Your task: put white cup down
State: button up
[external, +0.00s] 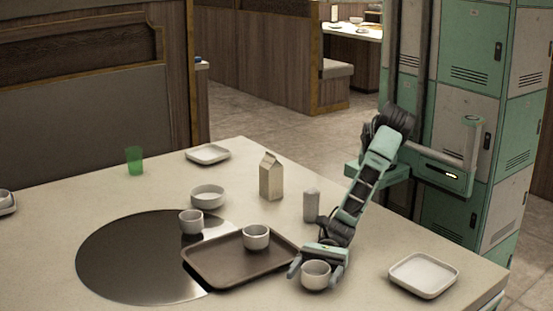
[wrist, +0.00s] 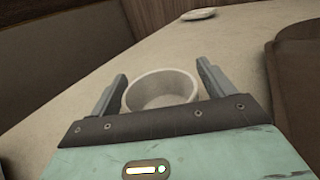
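A white cup (external: 315,275) stands upright at the front of the table, just right of the brown tray. It also shows in the wrist view (wrist: 160,91), between the two fingers. My gripper (external: 317,273) reaches down low around this cup, one finger on each side. In the wrist view my gripper (wrist: 162,84) is open, with a narrow gap between each finger and the cup wall. The cup appears to rest on the table; its base is partly hidden. Two similar cups are near: one on the tray (external: 256,237), one on the dark round plate (external: 191,222).
The brown tray (external: 215,277) overlaps the dark round plate (external: 120,262). A grey shaker (external: 311,205), a carton (external: 271,177) and a bowl (external: 208,196) stand behind. A square white dish (external: 424,275) lies right, with free table between it and my gripper.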

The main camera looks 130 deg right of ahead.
jog(key=shift+r+p, duration=0.1)
jog(key=shift+p, duration=0.25)
